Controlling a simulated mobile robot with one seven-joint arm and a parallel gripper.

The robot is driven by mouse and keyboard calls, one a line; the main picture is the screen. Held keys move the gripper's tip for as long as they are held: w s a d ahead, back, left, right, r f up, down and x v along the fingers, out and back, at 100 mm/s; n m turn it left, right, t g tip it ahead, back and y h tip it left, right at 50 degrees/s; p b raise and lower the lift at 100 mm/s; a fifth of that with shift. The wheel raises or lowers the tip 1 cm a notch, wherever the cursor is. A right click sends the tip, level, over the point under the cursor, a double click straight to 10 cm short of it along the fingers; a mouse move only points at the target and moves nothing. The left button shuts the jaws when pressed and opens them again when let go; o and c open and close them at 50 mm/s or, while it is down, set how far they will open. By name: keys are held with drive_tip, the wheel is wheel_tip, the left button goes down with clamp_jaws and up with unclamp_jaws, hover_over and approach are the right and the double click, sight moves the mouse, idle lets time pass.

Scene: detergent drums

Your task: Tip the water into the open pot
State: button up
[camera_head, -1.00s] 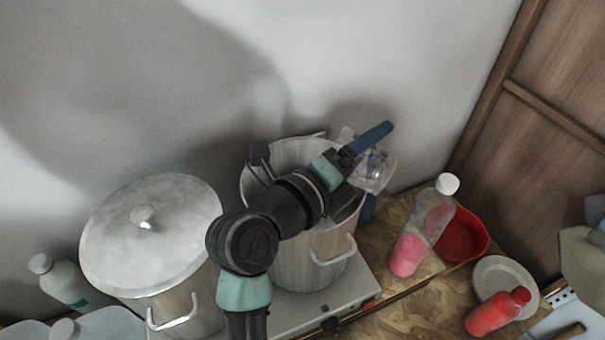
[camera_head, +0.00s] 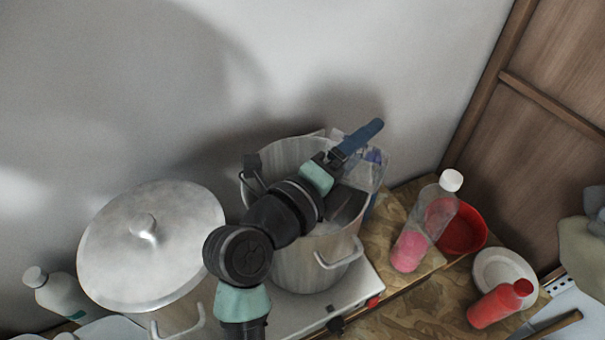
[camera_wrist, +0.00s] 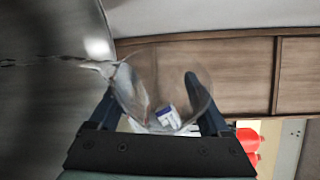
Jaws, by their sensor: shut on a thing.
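The open pot (camera_head: 292,262) is a tall metal pot on the cooker, its rim partly hidden behind my arm. My gripper (camera_head: 360,148) is above the pot's right rim. It is shut on a clear jug (camera_head: 376,172). In the wrist view, the jug (camera_wrist: 140,88) sits between the two fingers of my gripper (camera_wrist: 155,100), tilted with its lip towards the pot's grey wall (camera_wrist: 45,110). A thin clear streak of water (camera_wrist: 60,61) runs from the lip towards the pot. The water level inside the pot is hidden.
A lidded pot (camera_head: 152,240) stands on the left. A clear bottle with pink contents (camera_head: 425,225), a red bowl (camera_head: 468,232), a white plate (camera_head: 505,270) and a red bottle (camera_head: 499,304) are on the right. A wall rises close behind.

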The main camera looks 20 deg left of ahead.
drive_tip(key=shift+a, duration=0.15)
drive_tip(key=shift+a+n, duration=0.2)
drive_tip(key=shift+n, duration=0.1)
drive_tip(key=shift+d+r, duration=0.1)
drive_tip(key=shift+d, duration=0.15)
drive_tip(key=shift+a+r+n+t, duration=0.2)
drive_tip(key=shift+a+n+t, duration=0.15)
drive_tip(key=shift+n, duration=0.35)
drive_tip(key=shift+f, duration=0.15)
idle(0.4)
